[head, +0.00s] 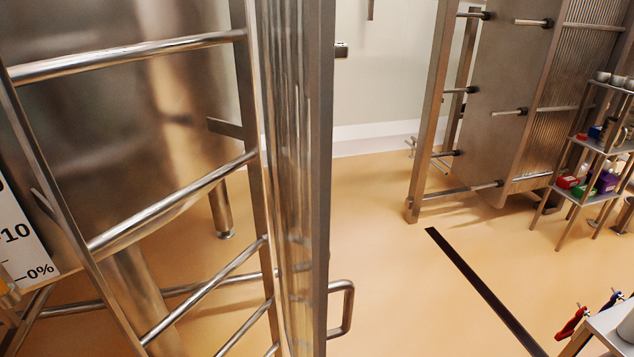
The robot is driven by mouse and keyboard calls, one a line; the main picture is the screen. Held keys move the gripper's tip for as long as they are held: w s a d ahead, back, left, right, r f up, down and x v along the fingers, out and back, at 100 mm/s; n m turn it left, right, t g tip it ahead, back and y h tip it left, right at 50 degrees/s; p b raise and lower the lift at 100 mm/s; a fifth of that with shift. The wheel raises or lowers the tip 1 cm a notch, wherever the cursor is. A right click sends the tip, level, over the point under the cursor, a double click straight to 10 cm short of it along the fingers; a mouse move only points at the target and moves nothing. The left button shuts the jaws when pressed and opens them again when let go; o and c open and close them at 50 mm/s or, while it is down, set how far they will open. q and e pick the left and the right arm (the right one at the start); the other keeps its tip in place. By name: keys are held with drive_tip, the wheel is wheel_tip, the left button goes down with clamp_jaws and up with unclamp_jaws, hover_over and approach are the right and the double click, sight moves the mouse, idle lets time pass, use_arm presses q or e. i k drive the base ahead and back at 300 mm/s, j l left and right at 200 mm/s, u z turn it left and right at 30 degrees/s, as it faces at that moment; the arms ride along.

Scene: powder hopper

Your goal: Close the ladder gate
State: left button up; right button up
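A steel ladder (160,212) with round rungs fills the left of the head view, in front of a large shiny steel vessel. A tall steel panel (298,180) stands at the ladder's right rail and looks like the ladder gate. I see it nearly edge-on, turned out from the ladder, so the rungs are uncovered. A D-shaped handle (347,309) sticks out low on its right edge. A small block (341,50), perhaps a latch part, sits higher on that edge. Neither of my grippers is in view.
A scale plate (17,235) shows at the left edge. A steel frame with a plate pack (510,95) and a shelf rack (598,155) stand at the right. A dark floor drain (480,288) crosses the tan floor. The floor right of the handle is clear.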

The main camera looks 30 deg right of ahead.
sight(296, 38)
drive_tip(key=l, duration=0.6)
drive_tip(key=i+l+u, duration=0.1)
drive_tip(key=l, duration=0.55)
drive_tip(key=k+l, duration=0.15)
drive_tip(key=k+u, duration=0.05)
